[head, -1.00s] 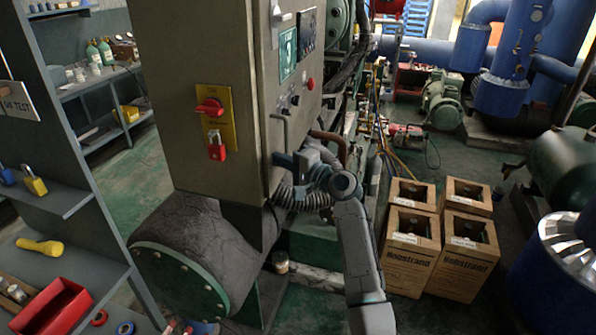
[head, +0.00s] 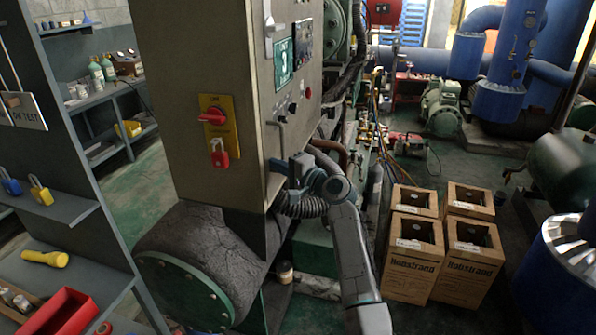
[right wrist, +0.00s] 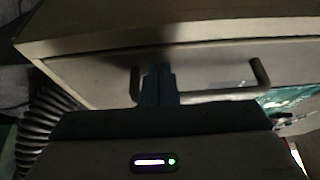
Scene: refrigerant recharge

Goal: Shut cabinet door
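The grey-beige cabinet (head: 205,70) stands at centre-left. Its door (head: 293,85) is on the side facing right, with a bar handle (head: 282,132). I see no clear gap at the door's edge. My right gripper (head: 280,167) is at the door beside the handle's lower end. In the right wrist view its fingers (right wrist: 157,85) are close together and look shut. They cover part of the handle bar (right wrist: 215,95) near one end; the bar does not appear clamped between them. Whether they touch the door is unclear. My left gripper is not in view.
A red switch (head: 213,116) and red padlock (head: 220,156) are on the cabinet's front. A corrugated hose (head: 305,207) runs close to my right gripper. Cardboard boxes (head: 412,272) stand on the floor at right. A grey shelf (head: 75,222) is at left.

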